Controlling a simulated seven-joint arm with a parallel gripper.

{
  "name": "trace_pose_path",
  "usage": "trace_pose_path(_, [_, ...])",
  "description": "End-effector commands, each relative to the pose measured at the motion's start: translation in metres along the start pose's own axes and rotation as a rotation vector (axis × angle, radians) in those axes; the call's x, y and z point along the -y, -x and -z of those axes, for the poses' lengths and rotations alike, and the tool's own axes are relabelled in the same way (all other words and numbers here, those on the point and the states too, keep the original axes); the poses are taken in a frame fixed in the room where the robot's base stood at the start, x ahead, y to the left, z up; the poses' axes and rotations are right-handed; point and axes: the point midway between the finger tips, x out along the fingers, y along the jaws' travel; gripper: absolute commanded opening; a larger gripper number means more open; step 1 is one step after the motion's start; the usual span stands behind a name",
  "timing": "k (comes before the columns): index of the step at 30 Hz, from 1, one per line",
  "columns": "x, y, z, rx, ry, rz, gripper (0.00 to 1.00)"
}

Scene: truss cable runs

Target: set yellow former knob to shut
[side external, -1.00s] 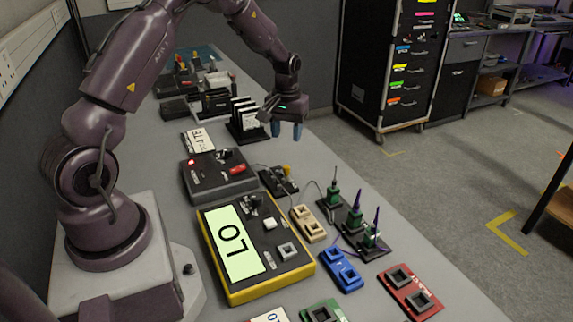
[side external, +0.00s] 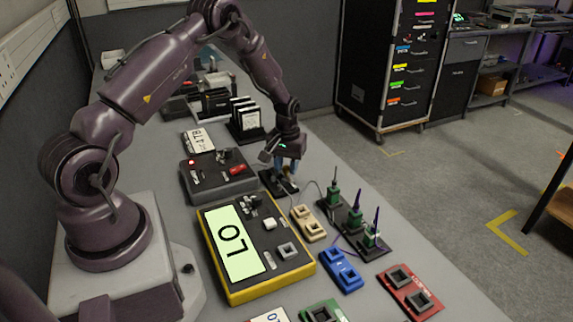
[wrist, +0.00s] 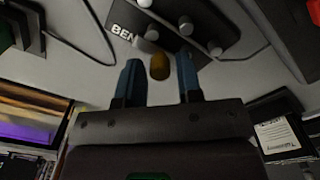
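My gripper (wrist: 159,61) is open, with one blue fingertip on each side of the knob and a visible gap to each. In the side external view my gripper (side external: 286,170) points down over the small dark block (side external: 268,184), and its fingers hide the knob. I cannot tell how deep the fingers reach around it.
Several grey posts (wrist: 185,27) stand on the block beside the knob.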

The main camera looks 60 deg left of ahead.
Motion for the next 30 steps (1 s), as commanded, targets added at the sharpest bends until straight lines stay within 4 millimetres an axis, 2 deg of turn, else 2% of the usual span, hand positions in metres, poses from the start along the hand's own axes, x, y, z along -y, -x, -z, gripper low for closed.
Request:
trace_pose_path(1, [0.0,0.0,0.0,0.0,0.0,0.0,0.21])
trace_pose_path(3, [0.0,0.0,0.0,0.0,0.0,0.0,0.05])
trace_pose_path(4, [0.0,0.0,0.0,0.0,0.0,0.0,0.0])
trace_pose_path(23, [0.015,0.0,-0.015,0.008,0.0,0.004,0.0])
trace_pose_path(24, [0.015,0.0,-0.015,0.008,0.001,0.004,0.3])
trace_pose_path(26, [0.015,0.0,-0.015,0.007,0.0,0.004,0.43])
trace_pose_path(27, [0.014,0.0,-0.014,0.006,0.0,0.004,0.46])
trace_pose_path(30, [0.014,0.0,-0.014,0.004,0.0,0.002,0.46])
